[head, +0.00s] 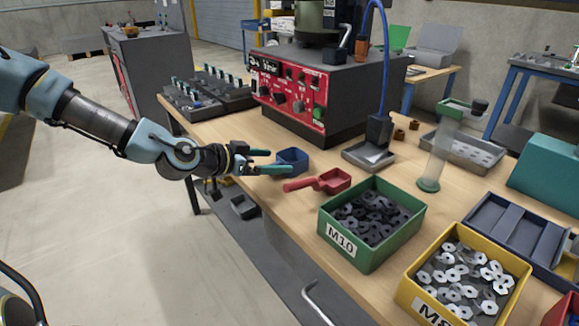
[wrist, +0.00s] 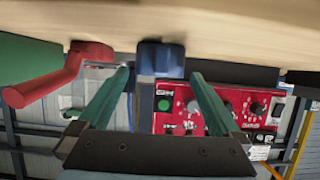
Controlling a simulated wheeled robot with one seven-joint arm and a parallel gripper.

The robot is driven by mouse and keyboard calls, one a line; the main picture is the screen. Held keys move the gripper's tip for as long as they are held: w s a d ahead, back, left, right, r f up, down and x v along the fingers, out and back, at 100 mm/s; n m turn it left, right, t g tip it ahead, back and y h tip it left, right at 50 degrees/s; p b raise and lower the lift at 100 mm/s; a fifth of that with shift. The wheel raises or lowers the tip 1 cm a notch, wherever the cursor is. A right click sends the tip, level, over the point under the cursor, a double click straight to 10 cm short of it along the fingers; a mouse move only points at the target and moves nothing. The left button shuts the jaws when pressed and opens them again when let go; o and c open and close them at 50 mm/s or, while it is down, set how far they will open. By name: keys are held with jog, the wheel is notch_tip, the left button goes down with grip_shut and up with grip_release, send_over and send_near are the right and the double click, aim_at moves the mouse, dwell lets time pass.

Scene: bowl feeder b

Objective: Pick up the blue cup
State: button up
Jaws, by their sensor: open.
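The blue cup (head: 293,160) is a small squarish blue container standing on the wooden bench, left of the red scoop (head: 333,180). My gripper (head: 280,161) is open, and its green fingers point at the cup from the left, close to it. In the wrist view, which is upside down, the blue cup (wrist: 160,58) lies centred between the green fingertips of my gripper (wrist: 161,77). I cannot tell whether the fingertips are beside the cup or just short of it. Nothing is held.
The red scoop's handle (head: 299,184) points toward my gripper. A green M10 bin (head: 342,246) and a yellow bin (head: 470,236) of metal parts stand along the near edge. The red-panelled feeder (head: 340,100) stands behind the cup. A dark tray (head: 213,92) lies at the left.

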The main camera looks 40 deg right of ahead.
aim_at(302, 158)
jog(key=x, duration=0.3)
jog(key=p+x, duration=0.1)
jog(key=shift+s+d+r, duration=0.15)
jog(key=shift+d+r, duration=0.15)
jog(key=shift+d, duration=0.1)
jog(key=shift+d+f, duration=0.15)
jog(key=shift+d, duration=0.1)
jog(key=c, duration=1.3)
